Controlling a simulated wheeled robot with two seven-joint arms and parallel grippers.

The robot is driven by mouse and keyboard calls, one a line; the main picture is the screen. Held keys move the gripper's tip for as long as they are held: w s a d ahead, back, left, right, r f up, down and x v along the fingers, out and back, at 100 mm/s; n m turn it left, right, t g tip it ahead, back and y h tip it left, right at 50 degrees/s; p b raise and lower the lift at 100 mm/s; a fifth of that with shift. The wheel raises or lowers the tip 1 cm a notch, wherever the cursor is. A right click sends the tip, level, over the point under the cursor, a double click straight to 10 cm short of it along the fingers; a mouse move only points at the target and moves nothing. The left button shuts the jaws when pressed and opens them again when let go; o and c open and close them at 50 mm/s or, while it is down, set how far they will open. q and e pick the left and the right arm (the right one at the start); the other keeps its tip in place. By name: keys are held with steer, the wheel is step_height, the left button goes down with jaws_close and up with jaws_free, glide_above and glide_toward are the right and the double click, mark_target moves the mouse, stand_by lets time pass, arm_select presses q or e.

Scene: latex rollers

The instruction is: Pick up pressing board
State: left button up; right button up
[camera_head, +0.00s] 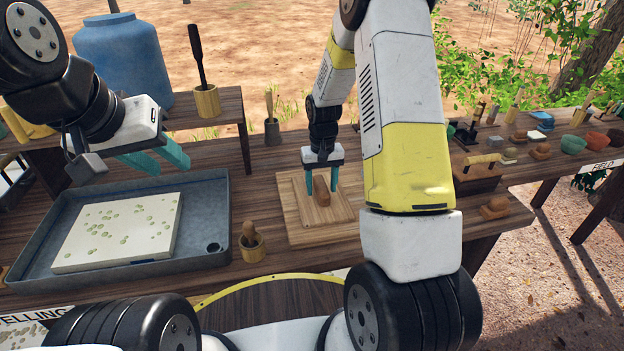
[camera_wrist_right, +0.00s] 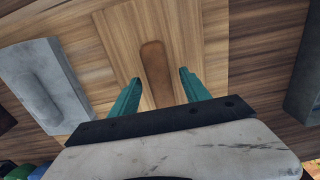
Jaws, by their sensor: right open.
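The pressing board (camera_head: 294,220) is a square wooden board with a raised brown handle (camera_head: 322,199) at its middle, lying flat on the dark wooden table. In the right wrist view the board (camera_wrist_right: 210,50) and its handle (camera_wrist_right: 155,72) show ahead of the fingers. My right gripper (camera_head: 321,189) points down over the board, open, with its teal fingers on either side of the handle. Whether the fingers touch the handle is not clear. My left gripper (camera_head: 171,167) hangs over the grey tray, with its two teal fingers apart and nothing between them.
The grey tray (camera_head: 220,215) holds a white speckled slab (camera_head: 120,232) left of the board. A brown block with a yellow handle (camera_head: 478,170) stands to the right. A blue barrel (camera_head: 120,55) is behind.

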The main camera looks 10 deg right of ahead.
mark_target(322, 184)
steer(key=shift+f, duration=0.1)
steer(key=shift+c, duration=0.4)
jaws_close()
step_height(322, 184, up, 10)
steer(key=shift+r, duration=0.1)
